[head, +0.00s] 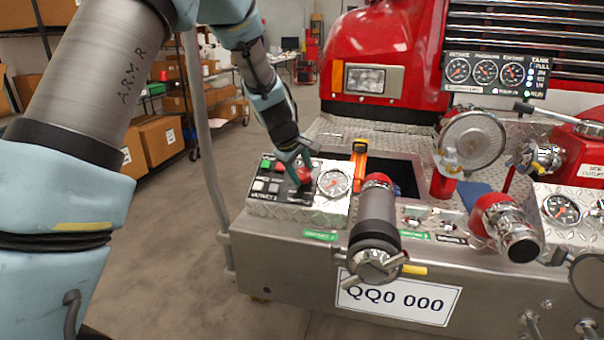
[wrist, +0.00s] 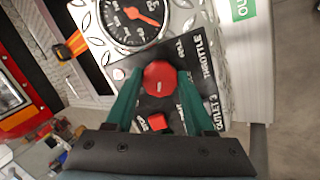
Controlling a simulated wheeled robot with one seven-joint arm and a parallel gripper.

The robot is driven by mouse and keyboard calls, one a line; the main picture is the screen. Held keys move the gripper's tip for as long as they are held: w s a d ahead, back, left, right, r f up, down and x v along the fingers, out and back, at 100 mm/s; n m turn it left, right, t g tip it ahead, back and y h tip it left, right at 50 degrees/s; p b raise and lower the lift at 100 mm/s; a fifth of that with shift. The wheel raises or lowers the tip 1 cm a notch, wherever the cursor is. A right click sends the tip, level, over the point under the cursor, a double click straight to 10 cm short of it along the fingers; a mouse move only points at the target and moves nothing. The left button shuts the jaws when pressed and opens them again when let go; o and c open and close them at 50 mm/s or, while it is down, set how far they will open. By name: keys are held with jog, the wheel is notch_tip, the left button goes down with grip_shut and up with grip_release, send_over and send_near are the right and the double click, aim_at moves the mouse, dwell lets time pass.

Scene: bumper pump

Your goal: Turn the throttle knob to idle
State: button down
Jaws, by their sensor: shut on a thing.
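The throttle knob is a red round knob (wrist: 160,79) on a black panel with white lettering, "THROTTLE" beside it. In the head view the knob (head: 304,175) shows partly behind my fingers. My gripper (wrist: 158,82) has its green fingers on both sides of the knob and is shut on it. In the head view my gripper (head: 296,165) reaches down to the panel from above. A short white mark shows on the knob's face. The fingers cover part of the lettering around the knob, and I cannot read an idle mark.
A round gauge (head: 333,183) sits right of the knob. A red button (wrist: 157,122) and a green button (head: 266,164) are on the same panel. An orange strap (head: 359,160) and a capped outlet pipe (head: 378,225) stand to the right. Open floor lies left of the bumper.

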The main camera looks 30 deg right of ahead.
jog(key=n, duration=0.7)
jog(key=shift+t+h+b, duration=0.3)
jog(key=shift+t+b, duration=0.05)
jog(key=shift+t, duration=0.05)
jog(key=n+t, duration=0.1)
jog(key=n, duration=0.6)
jog(key=shift+b, duration=0.35)
jog(key=shift+n, duration=0.4)
jog(key=shift+c, duration=1.4)
grip_release()
jog(key=shift+s+r, duration=0.1)
